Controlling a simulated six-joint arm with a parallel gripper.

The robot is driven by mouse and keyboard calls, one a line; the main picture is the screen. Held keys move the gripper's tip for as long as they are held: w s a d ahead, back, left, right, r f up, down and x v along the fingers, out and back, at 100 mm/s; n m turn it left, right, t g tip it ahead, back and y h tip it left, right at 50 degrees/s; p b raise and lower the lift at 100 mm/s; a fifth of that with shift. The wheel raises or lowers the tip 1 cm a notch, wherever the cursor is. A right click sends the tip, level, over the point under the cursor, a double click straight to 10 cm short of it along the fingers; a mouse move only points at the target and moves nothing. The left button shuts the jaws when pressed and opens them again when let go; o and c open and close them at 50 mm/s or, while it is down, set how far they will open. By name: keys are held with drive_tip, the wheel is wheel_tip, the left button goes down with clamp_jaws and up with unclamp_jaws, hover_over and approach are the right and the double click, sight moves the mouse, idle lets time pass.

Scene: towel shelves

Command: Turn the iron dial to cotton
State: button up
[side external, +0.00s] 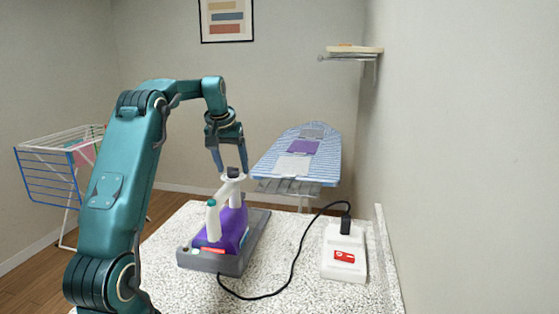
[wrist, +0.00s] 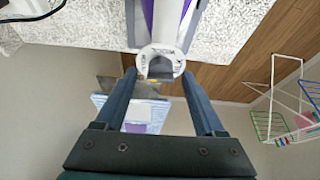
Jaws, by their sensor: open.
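The purple and white iron (side external: 229,229) stands on a grey base (side external: 191,259) on the speckled counter. Its dial (side external: 233,173) is at the top of the white handle, a pale ring with a dark middle. In the wrist view the dial (wrist: 160,63) shows small dark marks around its pale rim, too small to read. My gripper (side external: 231,171) points down above the iron, its two fingers apart. In the wrist view my gripper (wrist: 163,78) is open, with one finger on each side of the dial. I cannot tell whether the fingers touch it.
A white power box (side external: 345,262) with a red label stands right of the iron, joined to a black cable (side external: 295,260) looping over the counter (side external: 300,292). Behind are a striped ironing board (side external: 325,155) and a wall shelf (side external: 355,49). A drying rack (side external: 45,172) stands at left.

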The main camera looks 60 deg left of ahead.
drive_tip(key=v, duration=0.5)
drive_tip(key=shift+w, duration=0.1)
drive_tip(key=d+r+m+t+h, duration=0.1)
drive_tip(key=d+r+m, duration=0.2)
drive_tip(key=d, duration=0.8)
drive_tip(key=d+r+m+t, duration=0.2)
drive_tip(key=d+r+m, duration=0.1)
drive_tip(key=d, duration=0.8)
drive_tip(key=s+d+f+m+h, duration=0.2)
drive_tip(key=s+d+f+m, duration=0.1)
drive_tip(key=s+d+f, duration=0.7)
drive_tip(key=s+f, duration=0.1)
drive_tip(key=s, duration=0.2)
drive_tip(key=shift+d+f, duration=0.2)
drive_tip(key=shift+f, duration=0.15)
